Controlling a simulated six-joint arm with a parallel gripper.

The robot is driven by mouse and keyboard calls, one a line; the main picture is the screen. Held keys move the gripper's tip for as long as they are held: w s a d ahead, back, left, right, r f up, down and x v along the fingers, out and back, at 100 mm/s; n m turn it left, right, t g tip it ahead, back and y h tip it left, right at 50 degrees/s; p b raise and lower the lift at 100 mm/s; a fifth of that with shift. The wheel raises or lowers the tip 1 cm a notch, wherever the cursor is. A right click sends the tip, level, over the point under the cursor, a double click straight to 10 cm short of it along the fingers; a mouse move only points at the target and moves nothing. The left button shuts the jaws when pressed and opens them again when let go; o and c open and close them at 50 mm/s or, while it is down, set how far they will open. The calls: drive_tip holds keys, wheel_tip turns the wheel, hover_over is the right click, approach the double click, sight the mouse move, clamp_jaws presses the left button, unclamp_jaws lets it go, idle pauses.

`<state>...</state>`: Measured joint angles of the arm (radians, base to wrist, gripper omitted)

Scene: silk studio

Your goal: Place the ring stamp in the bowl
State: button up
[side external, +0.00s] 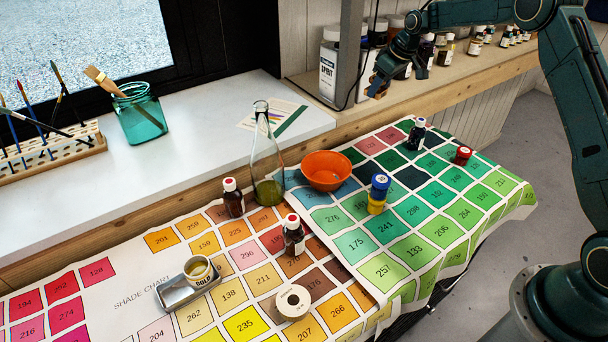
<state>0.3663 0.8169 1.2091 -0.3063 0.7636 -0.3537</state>
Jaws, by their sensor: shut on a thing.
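The orange bowl (328,184) stands upright on the printed shade chart cloth, near the white ledge, and looks empty. My gripper (398,84) is raised at the upper middle, above and to the right of the bowl and in front of the bottle shelf. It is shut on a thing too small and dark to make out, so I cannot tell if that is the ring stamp. No ring stamp shows clearly elsewhere. A white ring-shaped roll (293,302) lies on the cloth at the front; it looks like tape.
A glass flask (265,165) stands just left of the bowl. Dark red-capped bottles (294,236) stand in front. A dark bottle (416,134) and a red jar (463,155) stand further right. Green squares between them are clear.

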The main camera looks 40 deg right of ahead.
sight(323, 180)
drive_tip(key=s+a+n+g+y, duration=0.1)
drive_tip(key=s+a+n, duration=0.15)
drive_tip(key=a, duration=0.75)
drive_tip(key=s+a+n+y, duration=0.1)
drive_tip(key=a+n, duration=0.3)
drive_tip(key=a, duration=0.6)
drive_tip(key=f, duration=1.9)
drive_tip(key=shift+s+d+f, duration=0.15)
drive_tip(key=shift+d, duration=0.05)
drive_tip(key=shift+f, duration=0.15)
drive_tip(key=o, duration=0.7)
drive_tip(key=shift+r, duration=0.2)
drive_tip(key=v, duration=1.2)
drive_tip(key=shift+d, duration=0.1)
